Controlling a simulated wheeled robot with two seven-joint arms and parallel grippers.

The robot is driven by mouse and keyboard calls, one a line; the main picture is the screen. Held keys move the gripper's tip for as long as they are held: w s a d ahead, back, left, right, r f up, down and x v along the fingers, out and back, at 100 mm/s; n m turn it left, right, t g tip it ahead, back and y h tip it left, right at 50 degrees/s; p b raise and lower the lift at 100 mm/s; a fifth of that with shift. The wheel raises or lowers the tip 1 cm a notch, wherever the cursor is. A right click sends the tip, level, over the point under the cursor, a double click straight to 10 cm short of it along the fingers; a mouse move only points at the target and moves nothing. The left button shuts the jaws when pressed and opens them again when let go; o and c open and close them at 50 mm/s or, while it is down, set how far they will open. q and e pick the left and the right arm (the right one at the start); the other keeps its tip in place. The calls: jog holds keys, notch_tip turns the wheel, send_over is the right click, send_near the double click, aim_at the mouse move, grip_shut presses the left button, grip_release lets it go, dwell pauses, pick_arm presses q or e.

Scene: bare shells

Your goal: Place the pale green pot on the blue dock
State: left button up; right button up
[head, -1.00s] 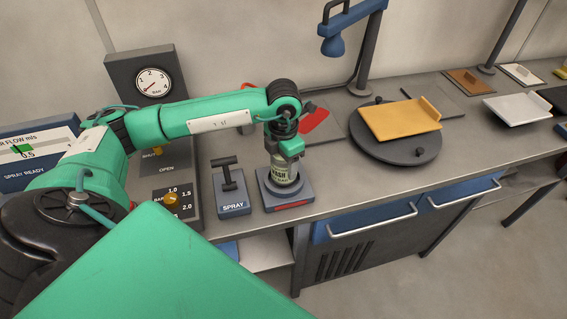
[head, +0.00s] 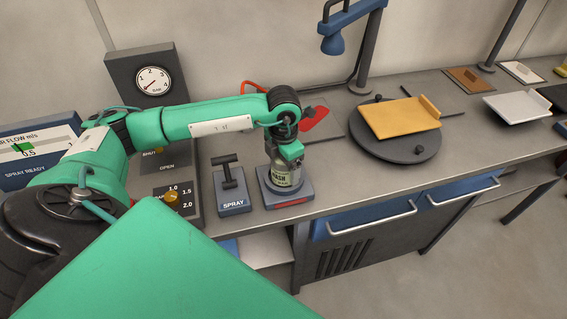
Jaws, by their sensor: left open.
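The pale green pot (head: 287,176) with a dark "WASH" label stands upright at the blue dock (head: 306,194), a low blue-grey block with a red strip on its front. It appears to rest on the dock, with its base within the dock's outline. My left gripper (head: 289,157) is open at the top of the pot, pointing down; its fingers and the pot's top overlap, so contact cannot be told. My right gripper is not in view.
A blue spray block (head: 234,203) with a dark T-handle stands just left of the dock. A gauge panel (head: 150,82) stands behind my left arm. A dark turntable (head: 410,152) bears a yellow tray (head: 398,118) to the right. The bench front edge is close to the dock.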

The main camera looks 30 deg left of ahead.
pick_arm(q)
notch_tip(320, 180, up, 11)
jog(key=b, duration=0.3)
jog(key=shift+f, duration=0.1)
jog(key=shift+r, duration=0.65)
